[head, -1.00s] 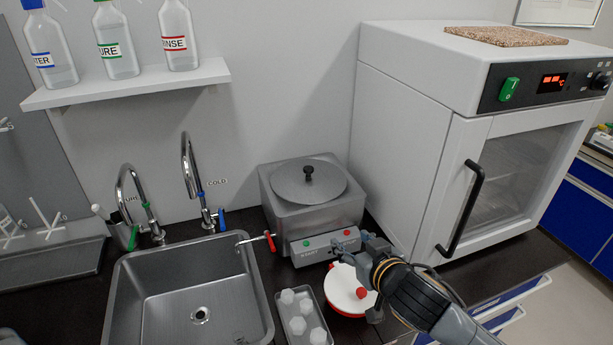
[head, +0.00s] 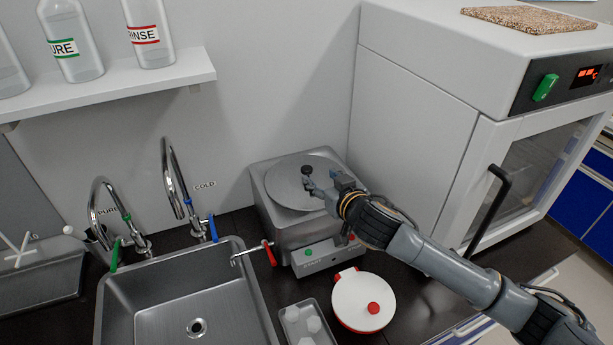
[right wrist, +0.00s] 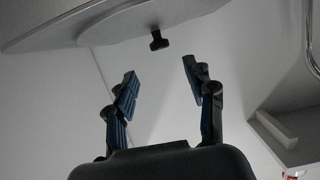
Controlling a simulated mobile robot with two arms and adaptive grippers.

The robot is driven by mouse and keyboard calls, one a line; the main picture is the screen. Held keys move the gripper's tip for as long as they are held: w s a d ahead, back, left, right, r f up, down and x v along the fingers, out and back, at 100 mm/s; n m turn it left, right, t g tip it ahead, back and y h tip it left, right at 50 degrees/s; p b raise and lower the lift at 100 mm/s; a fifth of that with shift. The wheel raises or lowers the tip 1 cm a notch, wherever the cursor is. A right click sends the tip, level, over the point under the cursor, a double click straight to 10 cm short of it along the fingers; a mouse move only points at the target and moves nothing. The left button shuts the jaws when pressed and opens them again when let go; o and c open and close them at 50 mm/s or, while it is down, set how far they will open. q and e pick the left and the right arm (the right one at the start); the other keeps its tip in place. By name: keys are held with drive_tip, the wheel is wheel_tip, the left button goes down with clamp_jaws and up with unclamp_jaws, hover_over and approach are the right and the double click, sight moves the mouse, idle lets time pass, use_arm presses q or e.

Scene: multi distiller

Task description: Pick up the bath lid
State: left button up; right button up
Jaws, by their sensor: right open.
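The bath lid (head: 284,187) is a round grey metal disc with a black knob (head: 306,171), lying on top of the square steel bath (head: 272,226). My right gripper (head: 318,184) is over the lid's right side, with its fingers close to the knob. The right wrist view shows the lid (right wrist: 100,24) at the top left and the knob (right wrist: 158,42) just beyond the gap between the open, empty fingers (right wrist: 160,82). The knob is not between the fingertips. My left gripper is out of view.
A white and red lidded pot (head: 357,300) stands in front of the bath, beside a small tray (head: 290,316). The sink (head: 150,292) and its taps are to the left. A white oven (head: 425,130) stands close on the right. A bottle shelf (head: 170,84) hangs at the upper left.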

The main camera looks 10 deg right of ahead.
sight(307, 168)
drive_tip(key=shift+w+a+f, duration=0.15)
drive_tip(key=shift+w, duration=0.5)
drive_tip(key=shift+w+a+f, duration=0.1)
drive_tip(key=shift+w+f, duration=0.05)
drive_tip(key=shift+w, duration=0.15)
drive_tip(key=shift+p+x, duration=0.65)
drive_tip(key=shift+x, duration=0.2)
drive_tip(key=p+x, duration=0.1)
drive_tip(key=x, duration=0.2)
drive_tip(key=shift+f, duration=0.2)
drive_tip(key=shift+w+f, duration=0.1)
drive_tip(key=shift+w, duration=0.15)
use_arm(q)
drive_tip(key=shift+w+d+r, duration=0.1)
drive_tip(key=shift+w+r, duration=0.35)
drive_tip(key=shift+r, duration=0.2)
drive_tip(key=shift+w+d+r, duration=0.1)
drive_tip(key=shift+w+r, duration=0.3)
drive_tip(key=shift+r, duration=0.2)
use_arm(e)
clamp_jaws()
